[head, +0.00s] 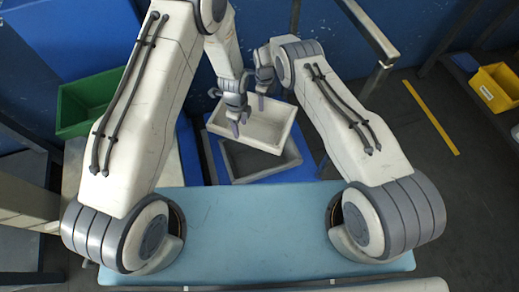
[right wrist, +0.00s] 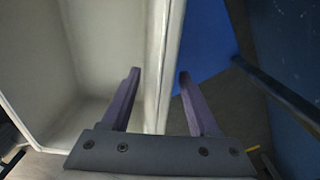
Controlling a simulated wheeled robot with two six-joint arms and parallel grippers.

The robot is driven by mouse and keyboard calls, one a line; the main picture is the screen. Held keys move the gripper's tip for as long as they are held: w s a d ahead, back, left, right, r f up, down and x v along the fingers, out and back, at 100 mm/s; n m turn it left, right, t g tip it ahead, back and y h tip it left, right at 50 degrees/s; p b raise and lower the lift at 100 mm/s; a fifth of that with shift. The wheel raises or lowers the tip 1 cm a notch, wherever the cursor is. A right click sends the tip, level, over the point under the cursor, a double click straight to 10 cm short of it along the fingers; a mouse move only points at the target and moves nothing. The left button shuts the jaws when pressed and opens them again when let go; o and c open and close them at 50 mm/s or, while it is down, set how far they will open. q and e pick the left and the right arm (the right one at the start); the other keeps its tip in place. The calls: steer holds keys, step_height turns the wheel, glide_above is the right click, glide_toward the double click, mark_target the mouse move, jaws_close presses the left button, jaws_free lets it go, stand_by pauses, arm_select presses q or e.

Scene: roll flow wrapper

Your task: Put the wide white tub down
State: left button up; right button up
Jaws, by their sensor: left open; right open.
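The wide white tub (head: 268,132) lies skewed across a grey tray in the head view, with its open side up. In the right wrist view the tub (right wrist: 40,55) fills the left, and its wall runs up between my right gripper's fingers. My right gripper (head: 261,104) is open at the tub's far rim; in the wrist view its purple fingers (right wrist: 157,80) straddle the wall with gaps. My left gripper (head: 237,127) is open at the tub's left side. Whether its fingers touch the tub, I cannot tell. The tub's underside is hidden.
The grey tray (head: 240,163) sits on a blue surface (head: 273,176) beneath the tub. A green bin (head: 85,105) stands at left. A yellow bin (head: 496,87) is at far right. A metal frame post (head: 375,75) rises right of my right arm.

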steer(key=shift+r, duration=0.1)
arm_select(q)
step_height(320, 180, up, 4)
steer(key=shift+r, duration=0.25)
arm_select(e)
step_height(320, 180, up, 12)
arm_select(q)
steer(key=shift+r, duration=0.1)
stand_by(0.6)
